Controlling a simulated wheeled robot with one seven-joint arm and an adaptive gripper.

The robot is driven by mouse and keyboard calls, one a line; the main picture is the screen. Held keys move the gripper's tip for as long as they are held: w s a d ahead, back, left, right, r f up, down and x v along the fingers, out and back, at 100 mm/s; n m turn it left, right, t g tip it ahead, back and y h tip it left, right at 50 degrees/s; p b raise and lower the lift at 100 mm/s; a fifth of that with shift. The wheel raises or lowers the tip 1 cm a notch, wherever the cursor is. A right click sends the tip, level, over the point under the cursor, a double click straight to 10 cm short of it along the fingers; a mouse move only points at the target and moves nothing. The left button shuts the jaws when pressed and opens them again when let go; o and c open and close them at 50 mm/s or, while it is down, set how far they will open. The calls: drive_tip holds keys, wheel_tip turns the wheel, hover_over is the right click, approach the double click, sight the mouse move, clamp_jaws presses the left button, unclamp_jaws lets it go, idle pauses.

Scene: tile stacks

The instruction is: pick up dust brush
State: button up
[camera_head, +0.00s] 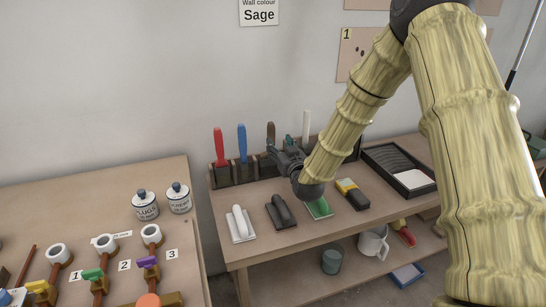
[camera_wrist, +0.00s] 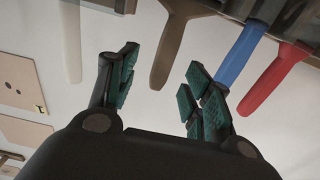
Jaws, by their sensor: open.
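A brown-handled tool (camera_head: 270,130) stands upright in the dark rack at the back of the right table. It looks like the dust brush, but its head is largely hidden, so I cannot be sure. In the wrist view the brown handle (camera_wrist: 174,48) shows in the gap between the fingers, apparently beyond them. My gripper (camera_head: 279,150) is in front of the rack close to this handle. The fingers (camera_wrist: 160,84) are open with nothing visibly held, and contact with the handle cannot be made out.
Red (camera_head: 219,145) and blue (camera_head: 242,142) handles stand left of the brown one, and a white handle (camera_head: 306,124) stands right. A white float (camera_head: 240,223), a black float (camera_head: 281,212) and a yellow-black block (camera_head: 352,194) lie in front. A black tray (camera_head: 388,158) is at right.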

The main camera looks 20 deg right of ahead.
sight(272, 138)
drive_tip(key=shift+w+a, duration=0.15)
drive_tip(key=shift+w, duration=0.55)
drive_tip(key=shift+w+a, duration=0.1)
drive_tip(key=shift+w, duration=0.55)
drive_tip(key=shift+w+a+f, duration=0.1)
drive_tip(key=shift+w, duration=1.1)
drive_tip(key=shift+w+a+f, duration=0.1)
drive_tip(key=shift+w, duration=1.05)
drive_tip(key=shift+r, duration=0.1)
clamp_jaws()
